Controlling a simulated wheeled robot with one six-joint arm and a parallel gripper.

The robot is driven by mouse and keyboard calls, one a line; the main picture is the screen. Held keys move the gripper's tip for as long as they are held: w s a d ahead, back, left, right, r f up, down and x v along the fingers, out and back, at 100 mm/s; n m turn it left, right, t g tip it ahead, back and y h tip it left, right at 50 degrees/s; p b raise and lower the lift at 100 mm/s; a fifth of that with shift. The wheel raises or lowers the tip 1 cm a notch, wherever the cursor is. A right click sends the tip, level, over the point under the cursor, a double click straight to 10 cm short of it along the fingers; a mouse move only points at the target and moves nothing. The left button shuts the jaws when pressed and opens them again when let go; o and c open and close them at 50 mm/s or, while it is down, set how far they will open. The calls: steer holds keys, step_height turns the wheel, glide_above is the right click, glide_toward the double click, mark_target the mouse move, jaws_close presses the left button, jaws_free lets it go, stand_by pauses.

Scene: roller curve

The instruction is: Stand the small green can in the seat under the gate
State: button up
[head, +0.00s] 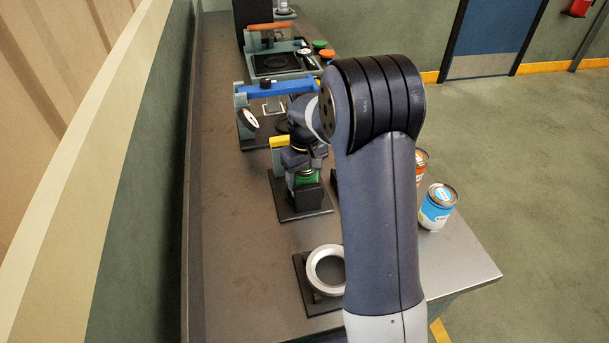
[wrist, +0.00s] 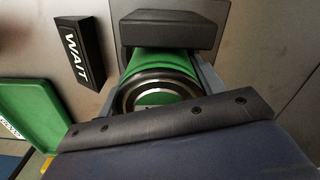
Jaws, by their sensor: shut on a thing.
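The small green can (head: 309,177) is upright in the head view, partly hidden by my gripper (head: 305,170). In the wrist view the green can (wrist: 163,63) shows its round metal end between the grey fingers of my gripper (wrist: 165,80), which is shut on it. The can is close behind a dark block (head: 308,198) on a dark base plate (head: 290,214); I cannot tell whether it touches the plate. A blue bar (head: 288,88), which looks like the gate, spans a grey fixture farther back. The seat under it is partly hidden by my arm.
A white ring (head: 317,283) on a dark plate lies nearer on the bench. A blue-and-white can (head: 437,208) and an orange can (head: 420,164) stand at the right. In the wrist view, a black WAIT sign (wrist: 78,52) and a green panel (wrist: 30,120) are at the left.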

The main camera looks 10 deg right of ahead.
stand_by(0.3)
steer(key=o, duration=1.4)
steer(key=shift+c, duration=0.2)
steer(key=shift+r+p, duration=3.3)
steer(key=shift+r, duration=1.2)
